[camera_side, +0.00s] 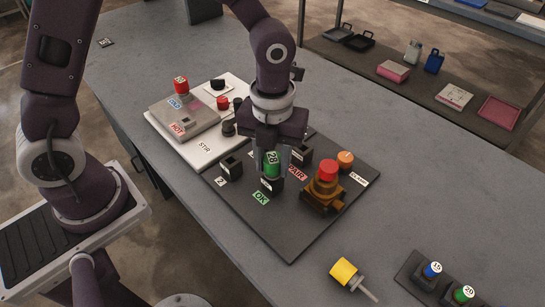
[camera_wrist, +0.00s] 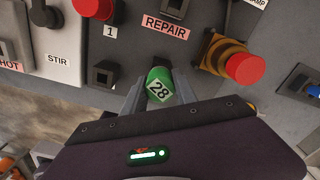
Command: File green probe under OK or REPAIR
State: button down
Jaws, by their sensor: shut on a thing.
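My gripper (camera_side: 272,165) is shut on the green probe (camera_side: 271,160), whose cap reads 28; it also shows in the wrist view (camera_wrist: 159,84) between my fingers. The probe is upright, directly above or in a black block behind the green OK label (camera_side: 261,197). My fingers and the block hide its lower end, so I cannot tell whether it is seated. The REPAIR label (camera_side: 297,172) lies to the right on the dark panel (camera_side: 290,235), and it is readable in the wrist view (camera_wrist: 165,27). A black socket block (camera_side: 300,153) stands behind that label.
Another black socket (camera_side: 230,167) stands left of my gripper. A red-topped button (camera_side: 327,172) on a yellow base is close on the right. A white stirrer plate (camera_side: 205,150) lies at left. A yellow-handled tool (camera_side: 345,271) and a probe rack (camera_side: 425,285) are at the front right.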

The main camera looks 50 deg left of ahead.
jog(key=c, duration=0.9)
grip_release()
jog(key=shift+r, duration=2.55)
jog(key=shift+r, duration=0.1)
notch_tip(320, 180, up, 7)
